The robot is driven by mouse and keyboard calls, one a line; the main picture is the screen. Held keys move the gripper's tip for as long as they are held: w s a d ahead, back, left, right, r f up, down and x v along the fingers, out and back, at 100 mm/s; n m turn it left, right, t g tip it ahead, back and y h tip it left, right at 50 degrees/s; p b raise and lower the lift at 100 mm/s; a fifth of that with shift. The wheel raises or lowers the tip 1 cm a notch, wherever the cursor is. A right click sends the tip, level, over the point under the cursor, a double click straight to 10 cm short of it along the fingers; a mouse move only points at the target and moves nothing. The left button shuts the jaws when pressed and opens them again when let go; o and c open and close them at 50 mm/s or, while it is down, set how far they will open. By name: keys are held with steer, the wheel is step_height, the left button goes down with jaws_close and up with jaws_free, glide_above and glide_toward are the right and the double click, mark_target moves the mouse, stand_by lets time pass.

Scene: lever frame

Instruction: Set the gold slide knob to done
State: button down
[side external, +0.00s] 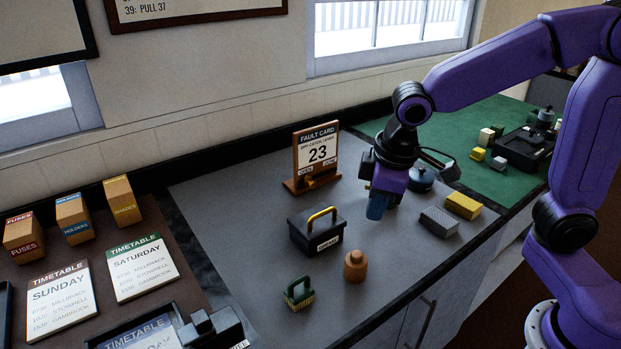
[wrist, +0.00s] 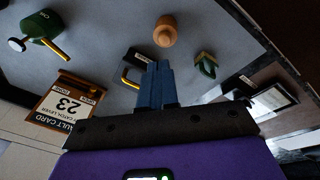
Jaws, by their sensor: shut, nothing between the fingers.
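The fault card stand (side external: 317,150) is wooden, with a white card reading 23. It stands at the back of the grey mat and also shows upside down in the wrist view (wrist: 65,102). Below the card are the labels OPEN at left and DONE at right. The gold slide knob (side external: 308,181) sits under the card, seemingly nearer the OPEN side; it is small and its exact position is hard to tell. My gripper (side external: 376,212) points down in the air, right of the stand and apart from it. Its blue fingers (wrist: 158,66) are together and empty.
A black box with a gold handle (side external: 316,234) stands in front of the stand. Timetable cards (side external: 60,299) lie at left.

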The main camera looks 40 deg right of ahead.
steer(key=w+d+m+t+h, duration=0.2)
steer(key=w+m, duration=0.3)
steer(key=w, duration=1.9)
steer(key=shift+w+d+f+m, duration=0.2)
steer(key=shift+w+m, duration=0.1)
steer(key=shift+w, duration=0.05)
steer(key=shift+f, duration=0.1)
glide_toward(310, 185)
step_height(310, 185, down, 2)
steer(key=a, duration=0.2)
steer(key=w+d+f, duration=0.2)
steer(key=f, duration=0.1)
steer(key=shift+w+d+f, duration=0.1)
steer(key=shift+d+f, duration=0.3)
steer(key=shift+d, duration=0.05)
steer(key=shift+d, duration=0.1)
